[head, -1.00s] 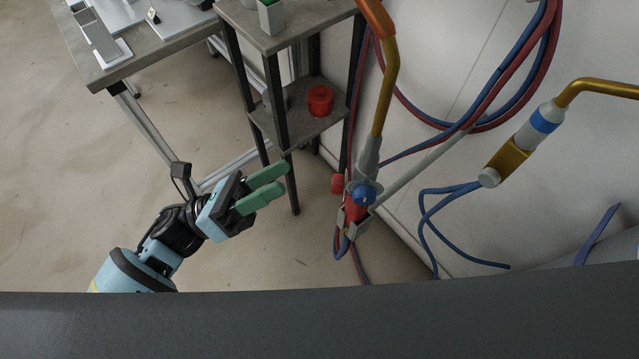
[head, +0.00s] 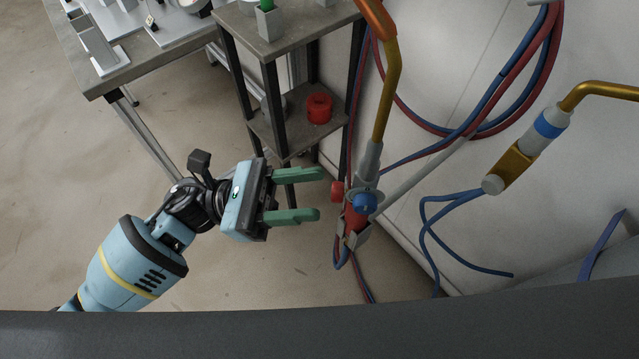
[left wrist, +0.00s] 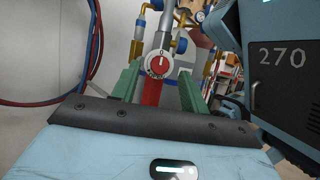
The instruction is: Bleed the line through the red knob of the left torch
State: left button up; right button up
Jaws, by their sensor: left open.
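The left torch (head: 366,160) hangs upright in a holder by the wall, with a brass neck and a grey body. Its red knob (head: 337,190) sticks out on the left side and its blue knob (head: 364,201) faces the head camera. My left gripper (head: 319,194) is open and empty, its green fingers pointing at the red knob from the left, a short gap away. In the left wrist view the red knob (left wrist: 159,64) shows face-on with a white dial, between and beyond the two fingers (left wrist: 158,88). My right gripper is not in view.
A grey shelf stand (head: 282,42) with a red round part (head: 319,107) stands behind the gripper. A second torch (head: 522,150) with a blue band hangs at right. Red and blue hoses (head: 505,80) loop along the wall. A workbench (head: 110,75) is at upper left.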

aim_at(339, 193)
pick_arm(q)
jog(key=shift+x, duration=1.4)
jog(key=shift+c, duration=0.4)
jog(key=shift+a, duration=0.1)
jog(key=c, duration=0.9)
jog(key=shift+p, duration=0.3)
jog(key=shift+n, duration=0.3)
